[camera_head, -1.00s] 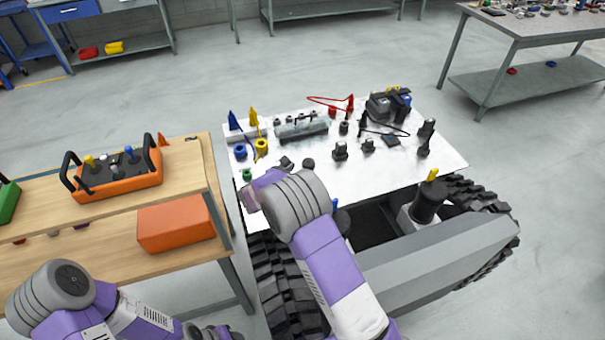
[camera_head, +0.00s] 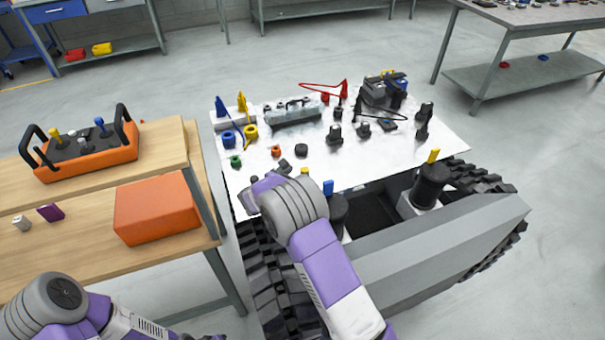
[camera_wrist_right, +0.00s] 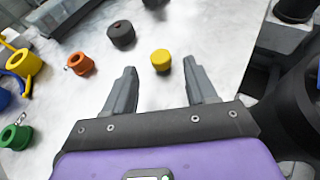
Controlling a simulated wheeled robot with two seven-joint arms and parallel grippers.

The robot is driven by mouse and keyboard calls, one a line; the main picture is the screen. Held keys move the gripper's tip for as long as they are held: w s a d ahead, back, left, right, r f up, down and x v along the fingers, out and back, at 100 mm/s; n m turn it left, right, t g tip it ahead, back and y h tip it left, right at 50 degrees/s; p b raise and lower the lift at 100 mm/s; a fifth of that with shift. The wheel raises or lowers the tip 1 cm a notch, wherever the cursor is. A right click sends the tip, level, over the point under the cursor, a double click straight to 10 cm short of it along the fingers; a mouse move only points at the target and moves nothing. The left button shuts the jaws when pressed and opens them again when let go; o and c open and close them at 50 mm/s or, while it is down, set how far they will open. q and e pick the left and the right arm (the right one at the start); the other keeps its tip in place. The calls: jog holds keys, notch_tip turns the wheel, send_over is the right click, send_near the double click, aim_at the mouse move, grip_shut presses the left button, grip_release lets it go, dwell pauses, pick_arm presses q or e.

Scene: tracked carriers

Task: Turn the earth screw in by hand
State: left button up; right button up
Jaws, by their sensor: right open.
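A round yellow knob (camera_wrist_right: 161,60) stands on the white top (camera_head: 400,160) of the tracked carrier, and its yellow top (camera_head: 304,171) just shows past my right arm in the head view. I cannot tell for certain that it is the earth screw. My right gripper (camera_wrist_right: 159,75) is open, its fingertips at either side of the knob's near edge in the wrist view, with nothing held. In the head view my right arm largely hides this gripper (camera_head: 270,174). My left arm is at the bottom left; its fingers are out of view.
Close by are a black knob (camera_wrist_right: 121,35), an orange ring (camera_wrist_right: 80,63), a green ring (camera_wrist_right: 15,136) and a yellow ring (camera_wrist_right: 24,66). A dark post (camera_head: 432,185) rises at the carrier's near side. A wooden bench (camera_head: 90,265) stands left, with an orange box (camera_head: 155,210).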

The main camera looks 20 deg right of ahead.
aim_at(306, 169)
jog(key=b+x, duration=0.1)
jog(key=x, duration=0.4)
grip_shut()
jog(key=shift+w+r+m+g+h+p, duration=0.1)
jog(key=shift+m+g+h+p, duration=0.15)
jog(key=shift+m+g+p, duration=0.2)
jog(key=shift+w+r+m+g+h+p, duration=0.1)
jog(key=shift+m+g+h+p, duration=0.2)
jog(key=shift+m+g, duration=0.15)
jog(key=shift+w+f+m+g+h, duration=0.1)
jog(key=shift+m+g+h, duration=0.15)
jog(key=shift+m+g, duration=0.4)
jog(key=shift+m+g+b, duration=0.55)
jog(key=shift+m+g, duration=0.2)
jog(key=shift+g, duration=0.2)
jog(key=shift+a, duration=0.1)
